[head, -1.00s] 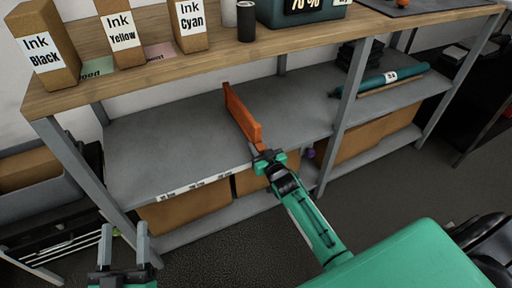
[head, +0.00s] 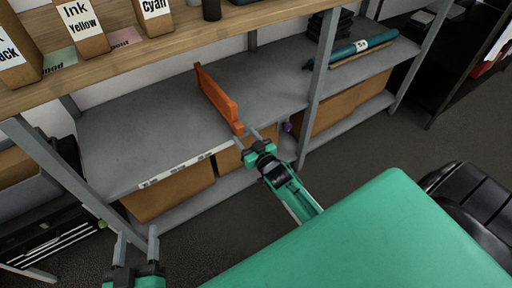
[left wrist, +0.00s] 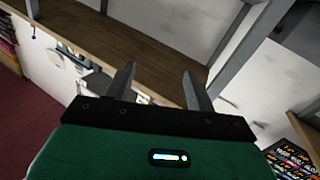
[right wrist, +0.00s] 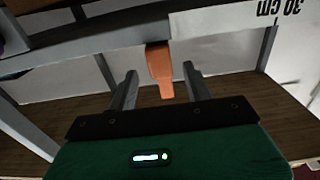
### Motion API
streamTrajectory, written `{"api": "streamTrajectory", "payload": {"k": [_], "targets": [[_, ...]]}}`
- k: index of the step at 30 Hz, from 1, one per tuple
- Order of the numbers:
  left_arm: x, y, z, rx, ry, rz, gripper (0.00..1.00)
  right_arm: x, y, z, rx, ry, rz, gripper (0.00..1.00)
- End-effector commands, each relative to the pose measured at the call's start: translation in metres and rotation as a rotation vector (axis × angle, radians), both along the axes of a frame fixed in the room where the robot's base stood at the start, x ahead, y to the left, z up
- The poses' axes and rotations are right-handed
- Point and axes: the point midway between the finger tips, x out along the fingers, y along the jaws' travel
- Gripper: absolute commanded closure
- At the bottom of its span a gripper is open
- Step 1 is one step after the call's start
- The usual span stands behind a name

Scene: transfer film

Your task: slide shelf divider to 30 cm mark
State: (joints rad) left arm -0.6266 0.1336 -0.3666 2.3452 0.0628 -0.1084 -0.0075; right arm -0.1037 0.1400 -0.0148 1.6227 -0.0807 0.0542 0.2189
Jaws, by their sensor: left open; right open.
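The orange shelf divider (head: 217,97) stands upright on the grey middle shelf (head: 130,140), running front to back. My right gripper (head: 247,136) is open at the divider's front end. In the right wrist view, the divider's end (right wrist: 160,68) shows between the spread fingers (right wrist: 160,70), with a gap on each side. A white label strip (head: 175,175) runs along the shelf's front edge. An upside-down "30 cm" label (right wrist: 280,10) shows in the right wrist view, right of the divider and apart from it. My left gripper (head: 137,238) is open and empty at the lower left, away from the divider.
A wooden top (head: 180,52) with ink boxes (head: 82,28) overhangs the shelf. A grey upright (head: 318,95) stands right of the divider. Cardboard boxes (head: 170,195) fill the space below. The shelf surface left of the divider is clear.

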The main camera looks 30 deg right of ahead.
Motion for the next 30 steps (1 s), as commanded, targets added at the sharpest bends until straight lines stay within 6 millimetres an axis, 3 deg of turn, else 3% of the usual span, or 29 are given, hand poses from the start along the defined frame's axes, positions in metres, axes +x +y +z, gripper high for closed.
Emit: {"api": "streamTrajectory", "payload": {"k": [6,12,30], "targets": [[-0.018,-0.008,-0.034,0.044,0.182,-0.039,0.44,-0.041,-0.002,0.001,-0.001,0.002,-0.001,0.49],[-0.029,-0.012,-0.051,0.066,0.27,-0.059,0.44,-0.062,-0.002,0.001,-0.001,0.0,0.0,0.49],[-0.032,-0.013,-0.056,0.072,0.293,-0.064,0.44,-0.067,-0.003,0.0,-0.001,0.0,-0.001,0.49]]}}
